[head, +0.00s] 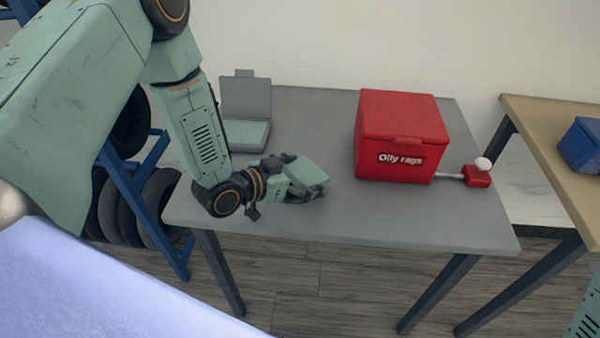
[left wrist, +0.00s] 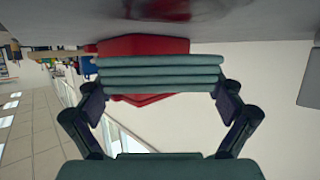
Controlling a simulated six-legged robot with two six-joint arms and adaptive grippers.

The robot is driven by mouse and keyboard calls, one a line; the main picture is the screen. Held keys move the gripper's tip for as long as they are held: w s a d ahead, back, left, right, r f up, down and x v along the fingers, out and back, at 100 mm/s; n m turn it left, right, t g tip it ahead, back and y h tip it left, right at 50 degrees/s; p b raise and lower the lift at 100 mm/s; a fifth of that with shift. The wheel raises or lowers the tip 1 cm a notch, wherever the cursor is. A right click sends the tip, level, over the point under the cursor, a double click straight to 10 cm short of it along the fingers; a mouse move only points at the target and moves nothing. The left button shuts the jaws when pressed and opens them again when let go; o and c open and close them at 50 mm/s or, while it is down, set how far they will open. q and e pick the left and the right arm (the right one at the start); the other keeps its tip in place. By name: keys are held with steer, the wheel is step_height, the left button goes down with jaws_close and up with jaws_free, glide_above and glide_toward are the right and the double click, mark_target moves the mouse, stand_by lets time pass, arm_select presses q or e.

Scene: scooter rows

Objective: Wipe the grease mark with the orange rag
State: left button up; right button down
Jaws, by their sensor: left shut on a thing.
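My left gripper (head: 300,175) is shut on a folded teal cloth (head: 309,171), low over the near left part of the grey table (head: 380,222). In the left wrist view the cloth (left wrist: 160,72) shows as several stacked layers between the two dark fingers. Its colour is teal, and no orange rag is in view. In the head view the mark is not clearly visible. My right gripper is out of view.
A closed red bin labelled "Oily rags" (head: 400,125) stands right of the gripper, with a red pedal-like lever (head: 477,177) beside it. An open grey-green case (head: 246,100) stands at the back left. A wooden table (head: 545,125) with a blue box (head: 582,145) is at right.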

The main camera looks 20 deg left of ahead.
mark_target(324, 172)
arm_select(q)
steer(key=shift+w+d+r+b, duration=0.1)
steer(key=shift+w+d+b, duration=0.2)
steer(key=shift+d, duration=0.65)
steer(key=shift+w+d+b, duration=0.25)
steer(key=shift+d, duration=0.65)
steer(key=shift+r, duration=0.1)
steer(key=shift+r+p, duration=2.6)
steer(key=shift+r, duration=0.35)
steer(key=shift+r+p, duration=0.9)
steer(key=shift+r, duration=0.05)
steer(key=shift+r+p, duration=0.5)
steer(key=shift+r, duration=0.15)
steer(key=shift+f, duration=0.1)
